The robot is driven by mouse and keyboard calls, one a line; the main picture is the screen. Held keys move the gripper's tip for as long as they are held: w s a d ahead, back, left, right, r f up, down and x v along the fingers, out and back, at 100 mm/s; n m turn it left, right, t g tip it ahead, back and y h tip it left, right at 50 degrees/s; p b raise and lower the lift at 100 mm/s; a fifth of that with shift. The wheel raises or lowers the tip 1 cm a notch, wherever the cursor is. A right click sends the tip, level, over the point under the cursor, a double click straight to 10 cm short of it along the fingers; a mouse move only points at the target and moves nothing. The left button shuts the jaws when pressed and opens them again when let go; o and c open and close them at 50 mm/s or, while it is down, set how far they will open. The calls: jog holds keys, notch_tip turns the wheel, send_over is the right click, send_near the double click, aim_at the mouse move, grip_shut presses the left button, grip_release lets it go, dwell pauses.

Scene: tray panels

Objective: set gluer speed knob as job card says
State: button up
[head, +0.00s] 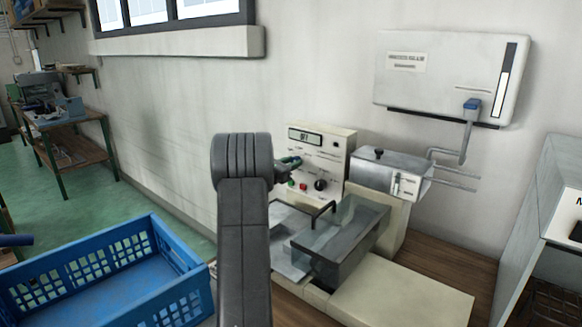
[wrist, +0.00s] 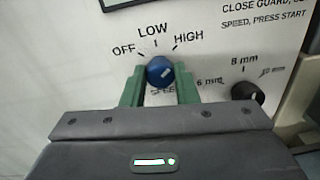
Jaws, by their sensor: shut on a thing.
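The speed knob (wrist: 160,70) is blue, on the pale gluer panel in the wrist view, with OFF, LOW and HIGH printed in an arc above it. Its short white mark sits right of its centre; I cannot tell surely which label it points at. My gripper (wrist: 160,88) has its green fingers on both sides of the knob and is shut on it. In the head view my gripper (head: 290,161) is at the left of the gluer's control panel (head: 330,150), and the knob is mostly hidden. No readable job card shows.
A black knob (wrist: 247,92) with mm marks is right of the speed knob. In the head view, red and green buttons (head: 297,185) and a small display (head: 305,137) are near my gripper. A clear guard (head: 345,235) stands below. A blue crate (head: 100,275) is at left.

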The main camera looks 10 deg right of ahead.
jog(key=o, duration=1)
jog(key=shift+a, duration=0.1)
jog(key=b+v, duration=0.1)
jog(key=v, duration=1.2)
jog(key=shift+s+a+b, duration=0.2)
jog(key=shift+s+b, duration=0.1)
jog(key=shift+b, duration=0.05)
jog(key=shift+w, duration=0.1)
jog(key=p+x, duration=0.2)
jog(key=x, duration=1.1)
jog(key=shift+w+d, duration=0.25)
jog(key=shift+d, duration=0.05)
